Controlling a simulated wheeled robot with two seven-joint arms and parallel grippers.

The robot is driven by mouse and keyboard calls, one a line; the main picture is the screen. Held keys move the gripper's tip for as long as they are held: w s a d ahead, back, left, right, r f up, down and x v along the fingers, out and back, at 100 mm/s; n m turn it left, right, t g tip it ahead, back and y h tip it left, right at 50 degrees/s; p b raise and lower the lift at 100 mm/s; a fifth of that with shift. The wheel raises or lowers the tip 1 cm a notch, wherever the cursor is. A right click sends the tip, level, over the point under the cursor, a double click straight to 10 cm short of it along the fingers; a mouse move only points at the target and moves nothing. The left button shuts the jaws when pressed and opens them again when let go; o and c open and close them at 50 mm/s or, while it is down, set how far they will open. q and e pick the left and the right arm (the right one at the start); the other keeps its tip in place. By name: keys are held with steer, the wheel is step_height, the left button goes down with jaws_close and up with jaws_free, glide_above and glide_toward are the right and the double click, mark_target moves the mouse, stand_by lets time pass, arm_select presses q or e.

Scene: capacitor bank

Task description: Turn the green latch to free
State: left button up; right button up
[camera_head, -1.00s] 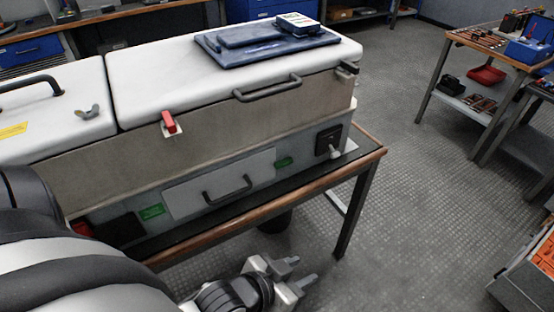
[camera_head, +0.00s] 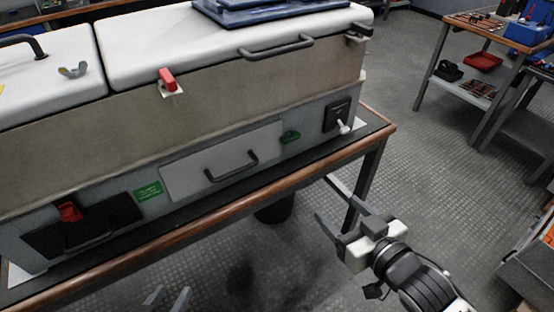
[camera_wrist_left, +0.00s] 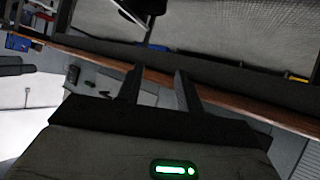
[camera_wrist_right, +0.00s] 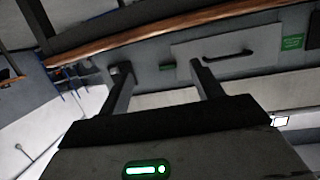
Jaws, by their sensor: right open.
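The green latch (camera_head: 290,137) is a small dark green piece on the cabinet's lower front panel, right of a drawer-like plate with a black handle. It also shows in the right wrist view (camera_wrist_right: 167,67), between the fingers. My right gripper (camera_head: 326,203) is open and empty, in front of the cabinet and below and right of the latch, apart from it. My left gripper (camera_head: 168,297) shows only its fingertips at the bottom edge of the head view. Its fingers stand apart with nothing between them in the left wrist view (camera_wrist_left: 158,78).
The cabinet (camera_head: 225,107) stands on a wood-edged table (camera_head: 130,262). Right of the latch is a black square switch (camera_head: 338,114) with a pale lever. A red latch (camera_head: 168,80), a red clip (camera_head: 70,211) and a green label (camera_head: 148,191) are on the front.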

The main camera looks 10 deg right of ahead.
step_height(320, 180, up, 3)
steer(key=w+d+n+t+y+b, duration=0.1)
steer(key=w+t+y+b, duration=0.1)
steer(key=w+y+b, duration=0.1)
arm_select(q)
steer(key=f, duration=0.3)
steer(key=shift+w+d+f+h, duration=0.2)
steer(key=shift+d+h, duration=0.1)
steer(key=shift+d, duration=0.1)
arm_select(e)
glide_toward(293, 138)
steer(key=x, duration=0.8)
steer(key=shift+w+a, duration=0.1)
steer(key=shift+w, duration=0.1)
arm_select(q)
steer(key=shift+s, duration=0.1)
arm_select(e)
steer(key=c, duration=1)
